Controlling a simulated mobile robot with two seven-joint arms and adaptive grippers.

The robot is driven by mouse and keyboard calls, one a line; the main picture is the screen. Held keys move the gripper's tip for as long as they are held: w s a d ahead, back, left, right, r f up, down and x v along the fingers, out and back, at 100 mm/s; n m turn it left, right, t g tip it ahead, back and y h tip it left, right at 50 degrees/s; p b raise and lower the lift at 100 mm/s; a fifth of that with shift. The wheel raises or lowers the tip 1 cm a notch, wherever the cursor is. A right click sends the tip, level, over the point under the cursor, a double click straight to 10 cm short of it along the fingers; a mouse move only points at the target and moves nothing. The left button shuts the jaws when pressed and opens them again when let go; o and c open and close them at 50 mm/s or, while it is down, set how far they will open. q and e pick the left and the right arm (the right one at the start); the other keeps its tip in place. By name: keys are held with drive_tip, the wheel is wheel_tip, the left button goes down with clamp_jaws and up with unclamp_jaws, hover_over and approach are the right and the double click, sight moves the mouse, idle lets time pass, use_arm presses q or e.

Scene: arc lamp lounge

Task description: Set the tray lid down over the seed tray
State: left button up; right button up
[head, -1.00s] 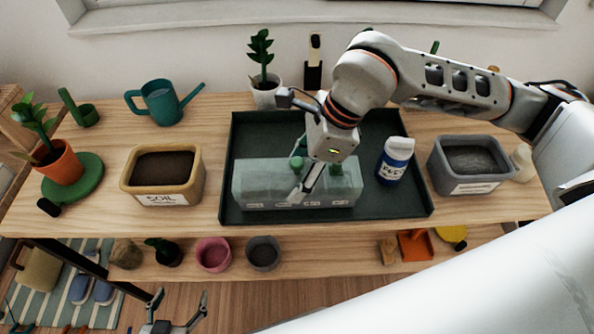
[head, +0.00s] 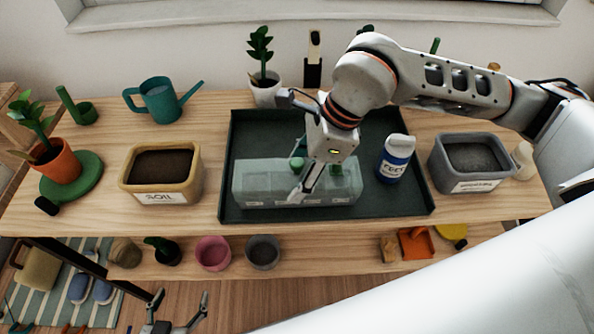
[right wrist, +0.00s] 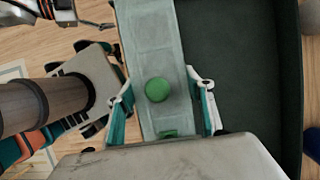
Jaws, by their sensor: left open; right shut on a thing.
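The tray lid (head: 270,180) is a clear, pale box-shaped cover with a green knob (head: 297,163). In the head view it stands level over the seed tray, whose white labels (head: 312,202) show along the low front edge. I cannot tell whether the lid's rim fully rests. My right gripper (head: 307,184) reaches down from above and is shut on the lid. In the right wrist view its fingers (right wrist: 163,108) lie on both long sides of the lid, with the knob (right wrist: 157,89) between them. My left gripper (head: 180,302) is open and empty, low at the bottom edge.
A dark green work tray (head: 400,205) lies under everything, with a blue-and-white bottle (head: 395,160) at right. A soil bin (head: 163,178), watering can (head: 162,103) and grey bin (head: 472,162) stand around it. A potted plant (head: 265,85) stands behind. The work tray's back is clear.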

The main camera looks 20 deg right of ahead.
drive_tip(key=o, duration=1.3)
drive_tip(key=v, duration=1.2)
